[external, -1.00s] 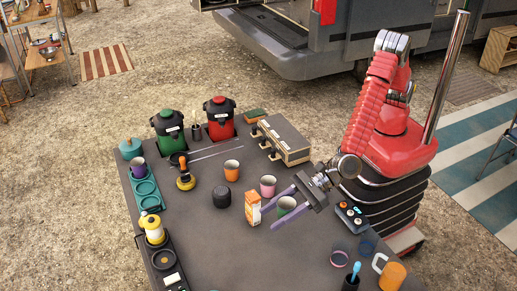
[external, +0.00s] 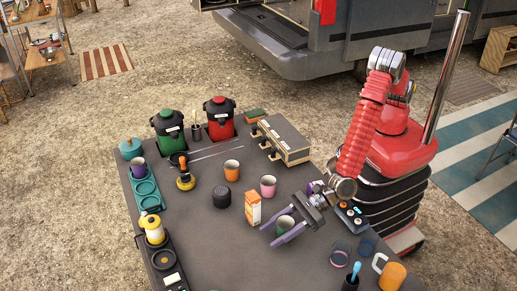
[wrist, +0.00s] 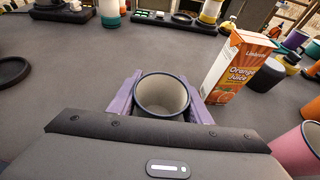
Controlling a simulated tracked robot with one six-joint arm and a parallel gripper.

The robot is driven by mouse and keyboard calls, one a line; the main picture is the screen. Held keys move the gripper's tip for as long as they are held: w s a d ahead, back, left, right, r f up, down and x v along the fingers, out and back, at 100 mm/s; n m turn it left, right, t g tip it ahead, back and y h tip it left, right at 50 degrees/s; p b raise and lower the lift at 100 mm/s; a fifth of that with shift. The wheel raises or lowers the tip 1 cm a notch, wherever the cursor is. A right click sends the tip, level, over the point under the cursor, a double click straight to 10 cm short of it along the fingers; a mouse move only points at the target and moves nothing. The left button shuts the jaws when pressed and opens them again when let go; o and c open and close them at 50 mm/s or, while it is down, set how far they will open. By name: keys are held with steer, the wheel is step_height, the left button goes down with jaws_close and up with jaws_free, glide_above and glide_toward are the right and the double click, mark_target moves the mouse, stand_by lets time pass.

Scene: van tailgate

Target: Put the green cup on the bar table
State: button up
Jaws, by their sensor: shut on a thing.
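The green cup (external: 285,225) is between the two purple fingers of my gripper (external: 282,227), which is shut on it. In the wrist view the cup (wrist: 163,97) stands upright between the fingers; I look down into its pale, empty inside. I cannot tell whether its base touches the dark grey table (external: 225,258) or is slightly above it. My arm reaches in from the right side of the table.
An orange juice carton (external: 253,208) stands close left of my gripper. A pink cup (external: 268,187) and an orange cup (external: 232,170) stand behind. A control box (external: 351,214) and an orange mug (external: 391,275) are at right. The front middle table is clear.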

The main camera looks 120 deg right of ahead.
mark_target(293, 220)
steer(key=shift+f, duration=0.2)
steer(key=shift+f, duration=0.1)
steer(key=o, duration=1.1)
steer(key=shift+s+r, duration=0.15)
steer(key=shift+r, duration=0.05)
steer(key=v, duration=1.1)
steer(key=shift+s, duration=0.35)
steer(key=shift+d+r, duration=0.1)
